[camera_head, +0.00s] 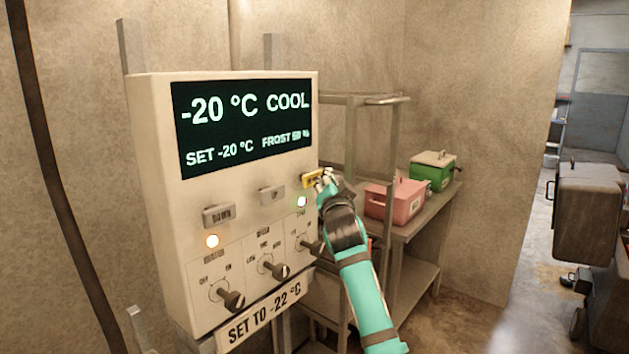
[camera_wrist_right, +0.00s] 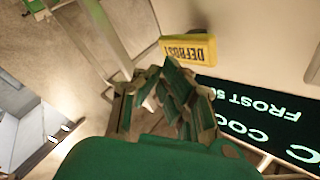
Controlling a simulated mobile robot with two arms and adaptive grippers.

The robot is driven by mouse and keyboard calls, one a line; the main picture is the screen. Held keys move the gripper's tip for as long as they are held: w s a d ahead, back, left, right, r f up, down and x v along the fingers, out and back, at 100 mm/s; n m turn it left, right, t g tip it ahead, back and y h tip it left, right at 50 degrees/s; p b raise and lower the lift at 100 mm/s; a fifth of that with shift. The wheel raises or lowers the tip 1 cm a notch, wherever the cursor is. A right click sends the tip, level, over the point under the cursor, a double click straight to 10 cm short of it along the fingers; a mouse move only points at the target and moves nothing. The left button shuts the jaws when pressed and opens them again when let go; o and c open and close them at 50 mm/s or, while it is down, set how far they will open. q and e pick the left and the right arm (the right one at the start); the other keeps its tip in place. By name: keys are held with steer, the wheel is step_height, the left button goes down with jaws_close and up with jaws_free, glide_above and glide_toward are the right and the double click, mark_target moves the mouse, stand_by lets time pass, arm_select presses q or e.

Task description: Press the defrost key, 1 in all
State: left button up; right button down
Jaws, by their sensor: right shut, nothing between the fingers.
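The yellow defrost key (camera_head: 310,179) sits at the right end of the key row on the white control box (camera_head: 160,150). In the right wrist view the key (camera_wrist_right: 189,50) shows its DEFROST label upside down. My right gripper (camera_head: 326,182) is shut and empty, at the key's right side in the head view. In the wrist view its fingers (camera_wrist_right: 170,85) are just short of the key; I cannot tell whether they touch it. The display (camera_head: 245,125) reads -20 °C COOL, SET -20 °C and FROST with a percentage that looks like 50. My left gripper is not in view.
A sign (camera_head: 264,312) below reads SET TO -22 °C. A shelf with pink (camera_head: 393,203) and green (camera_head: 432,172) boxes stands behind my right arm.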

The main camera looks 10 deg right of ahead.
steer(key=shift+w, duration=0.1)
steer(key=shift+w+a, duration=0.25)
steer(key=shift+a, duration=0.05)
steer(key=shift+w+a+b, duration=0.35)
steer(key=shift+w+b, duration=0.1)
steer(key=shift+b, duration=0.1)
stand_by(1.0)
steer(key=shift+s+d, duration=0.1)
steer(key=shift+s+d+p, duration=0.5)
steer(key=shift+s+p, duration=0.05)
steer(key=shift+s, duration=0.15)
